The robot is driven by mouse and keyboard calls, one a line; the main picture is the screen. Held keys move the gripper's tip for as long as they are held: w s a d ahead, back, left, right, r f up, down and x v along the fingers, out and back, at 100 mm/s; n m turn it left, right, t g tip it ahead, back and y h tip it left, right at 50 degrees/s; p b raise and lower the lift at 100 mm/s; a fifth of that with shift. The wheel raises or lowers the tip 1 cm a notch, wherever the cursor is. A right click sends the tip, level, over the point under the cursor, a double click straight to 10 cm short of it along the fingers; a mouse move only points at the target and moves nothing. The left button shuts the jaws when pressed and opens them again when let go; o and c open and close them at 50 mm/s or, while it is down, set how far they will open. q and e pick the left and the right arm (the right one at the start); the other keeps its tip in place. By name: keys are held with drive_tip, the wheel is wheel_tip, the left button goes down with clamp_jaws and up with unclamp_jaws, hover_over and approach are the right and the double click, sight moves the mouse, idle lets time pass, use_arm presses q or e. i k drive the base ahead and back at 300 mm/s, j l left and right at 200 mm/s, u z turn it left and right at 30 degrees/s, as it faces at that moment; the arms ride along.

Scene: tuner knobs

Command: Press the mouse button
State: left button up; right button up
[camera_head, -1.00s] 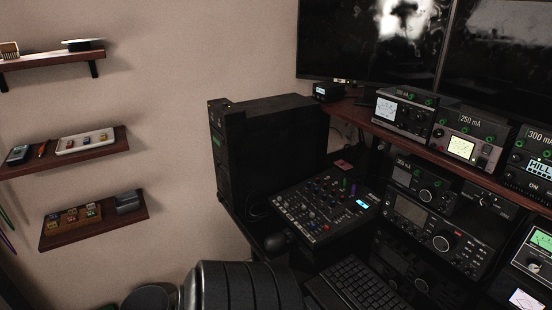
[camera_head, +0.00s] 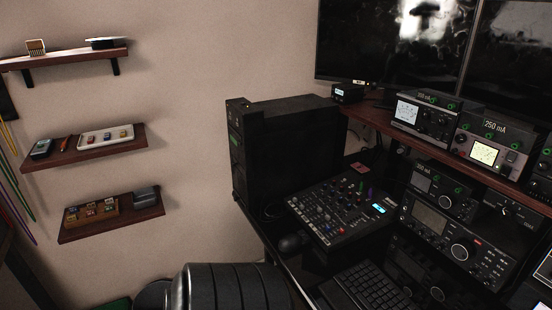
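The computer mouse (camera_head: 290,243) is a small dark rounded shape on the desk, between the left desk edge and the mixer panel. It is dim, and its separate buttons cannot be made out. A black keyboard (camera_head: 362,289) lies nearer to me, to the right of the mouse. Neither of my grippers shows in the head view, so nothing of mine is seen touching the mouse.
A black ribbed shape (camera_head: 228,288), seemingly a chair back, stands in front of the desk. A mixer panel (camera_head: 340,207) sits right of the mouse, with a black computer case (camera_head: 290,150) behind. Radios (camera_head: 455,240) fill the right. Wall shelves (camera_head: 85,149) hang left.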

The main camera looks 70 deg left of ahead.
sight(302, 233)
drive_tip(key=u, duration=0.45)
drive_tip(key=l+u, duration=0.1)
drive_tip(key=u, duration=0.85)
drive_tip(key=k+l+u, duration=0.1)
drive_tip(key=u, duration=0.8)
